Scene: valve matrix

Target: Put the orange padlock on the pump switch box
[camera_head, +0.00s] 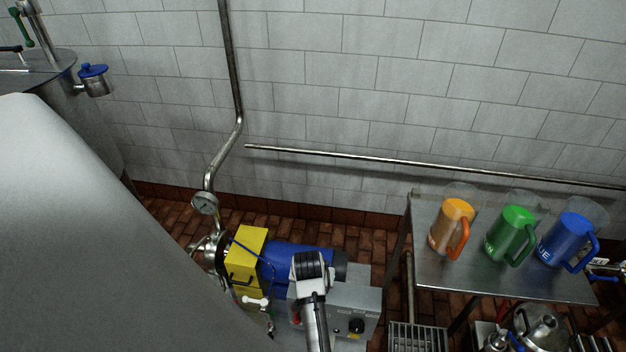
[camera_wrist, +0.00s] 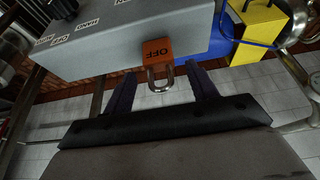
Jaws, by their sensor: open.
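The orange padlock (camera_wrist: 158,50), marked OFF, shows in the wrist view against the edge of the grey switch box (camera_wrist: 95,42). Its silver shackle (camera_wrist: 160,84) points back towards my gripper. My gripper (camera_wrist: 162,72) is open, with one dark finger on each side of the shackle. I cannot tell whether the fingers touch the padlock or whether the shackle is fastened to anything. The switch box also shows in the head view (camera_head: 362,298), with a black knob (camera_head: 356,326); my arm covers its left part. I cannot make out the padlock clearly there.
A yellow box (camera_head: 246,250) and a blue motor (camera_head: 300,258) stand just left of and behind the switch box. A blue cable (camera_wrist: 240,42) runs close by. A steel table (camera_head: 440,270) at right holds orange, green and blue jugs. A large grey vessel fills the left.

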